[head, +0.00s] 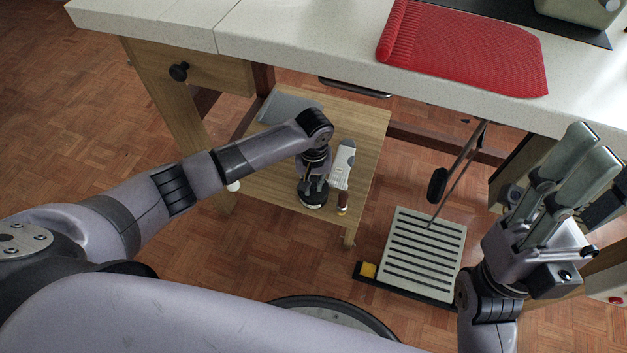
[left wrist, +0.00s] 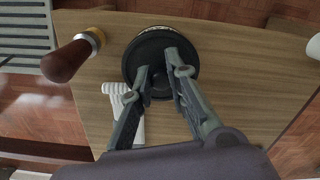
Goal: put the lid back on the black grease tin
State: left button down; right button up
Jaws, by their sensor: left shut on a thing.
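In the head view, my left gripper (head: 313,183) points down over the low wooden shelf, at a round black piece (head: 313,198) near its front edge. In the left wrist view, my left gripper (left wrist: 158,78) is shut on the middle of a round black lid (left wrist: 160,48). A thin pale rim or label edge of the black grease tin (left wrist: 155,28) peeks out beyond the lid. The lid hides the rest of the tin, and I cannot tell whether it is seated or just above. My right gripper (head: 590,145) is raised at the right, apart from these; its finger gap is unclear.
A brown wooden handle (left wrist: 68,60) and a white ribbed item (left wrist: 122,98) lie beside the lid on the wooden shelf (head: 362,130). A grey flat item (head: 290,106) lies at the back. The worktop (head: 300,40) overhangs behind; a slatted pedal (head: 425,250) stands right.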

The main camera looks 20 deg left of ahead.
dwell(0.6)
pick_arm(q)
jog(key=shift+p, duration=0.55)
dwell(0.4)
jog(key=c, duration=1.5)
grip_release()
jog(key=shift+o, duration=0.2)
jog(key=o, duration=0.4)
jog(key=shift+o, duration=0.4)
